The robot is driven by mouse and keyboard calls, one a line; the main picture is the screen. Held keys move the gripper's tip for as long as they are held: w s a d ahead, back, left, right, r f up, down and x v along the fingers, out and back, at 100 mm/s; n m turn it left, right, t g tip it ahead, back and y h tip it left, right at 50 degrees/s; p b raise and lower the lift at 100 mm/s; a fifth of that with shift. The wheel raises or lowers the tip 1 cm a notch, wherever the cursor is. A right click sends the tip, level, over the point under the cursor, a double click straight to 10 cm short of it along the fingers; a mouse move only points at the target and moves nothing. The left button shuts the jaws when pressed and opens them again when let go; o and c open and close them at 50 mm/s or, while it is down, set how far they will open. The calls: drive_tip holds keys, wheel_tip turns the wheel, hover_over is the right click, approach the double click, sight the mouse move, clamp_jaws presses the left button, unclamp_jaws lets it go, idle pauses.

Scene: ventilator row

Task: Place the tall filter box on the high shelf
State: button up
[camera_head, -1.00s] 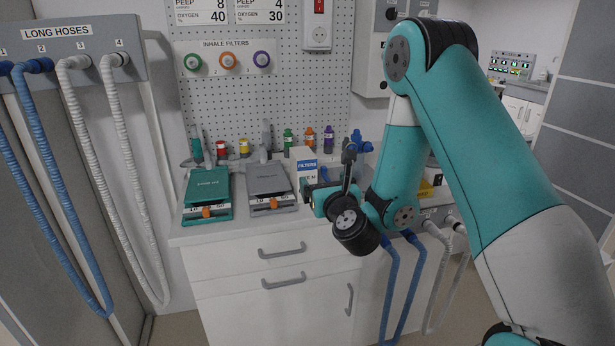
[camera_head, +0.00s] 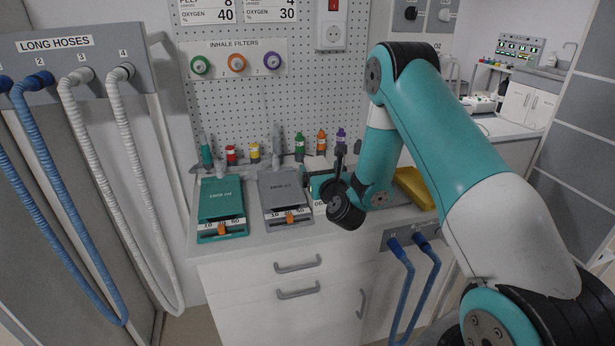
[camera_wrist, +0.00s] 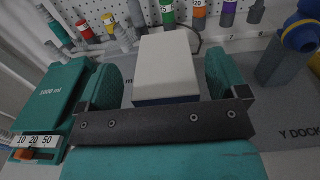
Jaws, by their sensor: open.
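The tall filter box (camera_wrist: 167,60) has a pale top and a blue lower edge in the wrist view. It stands between the two teal fingers of my gripper (camera_wrist: 163,80), with a narrow gap at each side. My gripper is open around it. In the head view my gripper (camera_head: 325,183) is low over the counter, right of the grey lung unit, and covers most of the box; only a pale piece of its top (camera_head: 315,163) shows. I cannot make out a high shelf in these views.
The teal lung unit (camera_head: 221,200) and grey lung unit (camera_head: 283,190) lie on the counter to the left. Several small coloured bottles, such as a green one (camera_head: 299,143), stand behind. A yellow item (camera_head: 415,188) and blue hoses (camera_head: 405,275) are to the right.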

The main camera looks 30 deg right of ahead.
drive_tip(key=shift+w+d, duration=0.6)
drive_tip(key=shift+w, duration=0.1)
drive_tip(key=shift+a, duration=0.2)
drive_tip(key=c, duration=1.5)
